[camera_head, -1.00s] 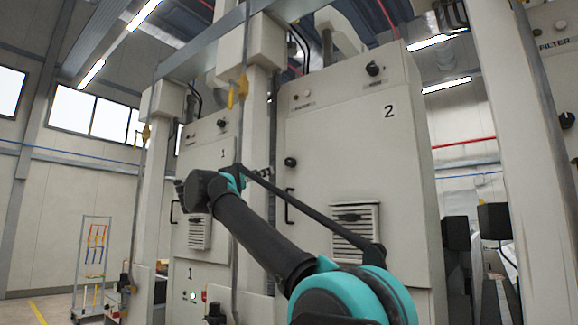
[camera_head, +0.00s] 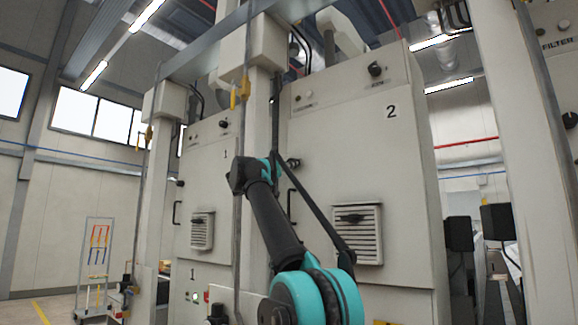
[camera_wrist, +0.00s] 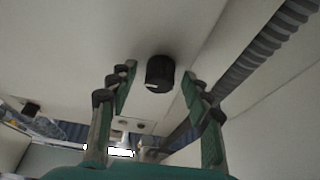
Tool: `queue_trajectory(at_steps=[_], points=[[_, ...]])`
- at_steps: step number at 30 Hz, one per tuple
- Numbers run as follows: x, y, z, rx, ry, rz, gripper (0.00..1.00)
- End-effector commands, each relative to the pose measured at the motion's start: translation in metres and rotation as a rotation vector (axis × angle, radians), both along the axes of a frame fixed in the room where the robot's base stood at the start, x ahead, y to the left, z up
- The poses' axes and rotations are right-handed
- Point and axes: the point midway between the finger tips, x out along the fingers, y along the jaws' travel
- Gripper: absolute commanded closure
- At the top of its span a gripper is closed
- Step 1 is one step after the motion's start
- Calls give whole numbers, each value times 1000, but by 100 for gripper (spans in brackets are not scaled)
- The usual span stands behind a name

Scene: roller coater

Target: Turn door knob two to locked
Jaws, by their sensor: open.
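The tall cream cabinet door marked 2 (camera_head: 340,165) stands right of centre in the head view. Its black round knob shows in the wrist view (camera_wrist: 160,73), with a small white mark on its rim. The knob lies between the two green-and-black fingers of my gripper (camera_wrist: 158,84), which are spread apart with a gap on each side. I cannot tell how deep the knob sits between them.
A black switch (camera_head: 375,70) sits high on cabinet 2, and a louvred vent (camera_head: 357,235) lower down. Cabinet 1 (camera_head: 215,150) stands to the left beyond a pillar. A dark ribbed hose (camera_wrist: 262,45) runs close to the right finger in the wrist view.

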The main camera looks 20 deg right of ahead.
Motion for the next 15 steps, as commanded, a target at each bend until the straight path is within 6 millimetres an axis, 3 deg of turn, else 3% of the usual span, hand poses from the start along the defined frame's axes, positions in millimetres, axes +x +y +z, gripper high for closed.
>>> queue_trajectory(at_steps=[8, 15], points=[[1, -1, 0, 0, 0, 0, 52], [0, -1, 0, 0, 0, 0, 82]])
